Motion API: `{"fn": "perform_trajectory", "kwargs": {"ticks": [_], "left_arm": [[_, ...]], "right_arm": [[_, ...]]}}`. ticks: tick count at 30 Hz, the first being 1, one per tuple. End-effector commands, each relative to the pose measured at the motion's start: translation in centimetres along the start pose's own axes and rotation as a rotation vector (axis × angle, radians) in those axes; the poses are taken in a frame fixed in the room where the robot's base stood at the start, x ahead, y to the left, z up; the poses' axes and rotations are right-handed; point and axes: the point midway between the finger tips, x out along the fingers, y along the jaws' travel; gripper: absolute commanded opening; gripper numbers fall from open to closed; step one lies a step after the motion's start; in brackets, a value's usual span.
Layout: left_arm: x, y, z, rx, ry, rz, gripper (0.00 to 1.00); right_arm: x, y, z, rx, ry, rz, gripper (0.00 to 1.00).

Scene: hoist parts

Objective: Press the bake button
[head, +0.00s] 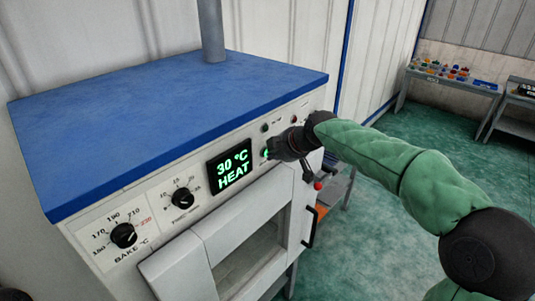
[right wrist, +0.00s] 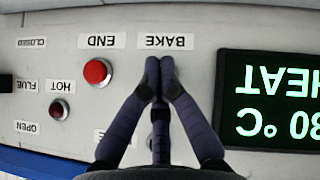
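The oven's white control panel (head: 155,220) carries a display (head: 229,168) reading 30 °C HEAT in green. My right gripper (head: 272,148) is at the panel just right of the display. In the right wrist view its two fingertips (right wrist: 160,65) are together, with nothing seen between them. They lie just by the BAKE label (right wrist: 165,41), which appears upside down. The bake button is mostly hidden behind the fingers. A small green glow (head: 265,153) shows beside the fingertips in the head view. I cannot tell whether they touch the button.
Two black dials (head: 123,235) are on the panel's left. The oven door (head: 200,262) is below. A parts table (head: 452,80) stands far right.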

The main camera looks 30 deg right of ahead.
Motion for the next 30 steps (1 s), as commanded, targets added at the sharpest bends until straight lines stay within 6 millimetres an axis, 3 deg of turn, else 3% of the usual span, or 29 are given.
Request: {"fn": "perform_trajectory", "kwargs": {"ticks": [8, 20, 30], "left_arm": [[1.2, -0.4, 0.0, 0.0, 0.0, 0.0, 0.64], [1.3, -0.5, -0.1, 0.0, 0.0, 0.0, 0.64], [3.3, -1.2, -0.1, 0.0, 0.0, 0.0, 0.64]], "right_arm": [[-0.8, -0.4, 1.0, 0.0, 0.0, 0.001, 0.0], [-1.1, -0.4, 1.1, 0.0, 0.0, 0.001, 0.0], [-2.8, -1.3, 3.0, 0.001, 0.0, 0.002, 0.0]]}}
